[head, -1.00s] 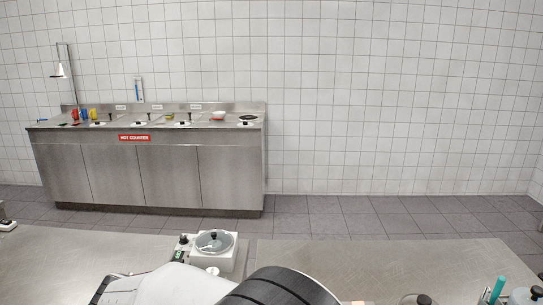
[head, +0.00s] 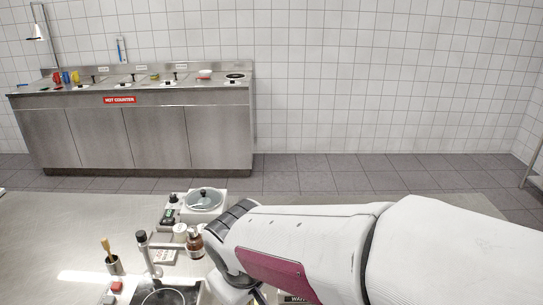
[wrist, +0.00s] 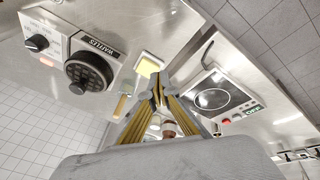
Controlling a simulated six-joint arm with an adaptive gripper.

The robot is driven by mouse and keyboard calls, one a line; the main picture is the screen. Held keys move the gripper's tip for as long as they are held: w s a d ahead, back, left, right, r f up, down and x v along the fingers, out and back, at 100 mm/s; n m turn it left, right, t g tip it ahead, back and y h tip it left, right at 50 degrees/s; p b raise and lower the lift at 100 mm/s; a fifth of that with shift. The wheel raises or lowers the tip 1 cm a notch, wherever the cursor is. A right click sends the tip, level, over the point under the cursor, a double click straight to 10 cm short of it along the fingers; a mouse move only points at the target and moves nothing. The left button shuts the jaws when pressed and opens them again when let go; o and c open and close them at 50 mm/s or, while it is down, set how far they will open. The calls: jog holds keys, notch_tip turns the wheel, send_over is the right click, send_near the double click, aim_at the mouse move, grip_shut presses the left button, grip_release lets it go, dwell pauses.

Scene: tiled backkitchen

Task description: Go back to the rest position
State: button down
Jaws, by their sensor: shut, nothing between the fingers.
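The task names no object besides my arm. In the head view my white arm (head: 310,240) with a dark red panel reaches in from the right edge over the near steel counter. Its far end bends down at the bottom middle, and the fingers are not clearly visible there. In the wrist view my gripper (wrist: 158,92) points into the scene with its fingers together and nothing between them. A brown-capped bottle (wrist: 168,128) shows behind the fingers.
The wrist view shows a waffle maker (wrist: 88,70) and a hob (wrist: 213,95). The counter's left is mostly clear.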

jog(key=s+d+r+m, duration=0.2)
jog(key=s+d+m, duration=0.1)
jog(key=d, duration=0.4)
jog(key=s+d+r+m+t, duration=0.1)
jog(key=s+d+r+m, duration=0.1)
jog(key=s+d, duration=0.4)
jog(key=s+d+r+m+t, duration=0.1)
jog(key=s+d+m, duration=0.3)
jog(key=d, duration=0.5)
jog(key=shift+s+r+h, duration=0.3)
jog(key=shift+s+r, duration=0.05)
jog(key=shift+r, duration=0.45)
jog(key=shift+d, duration=0.15)
dwell(1.5)
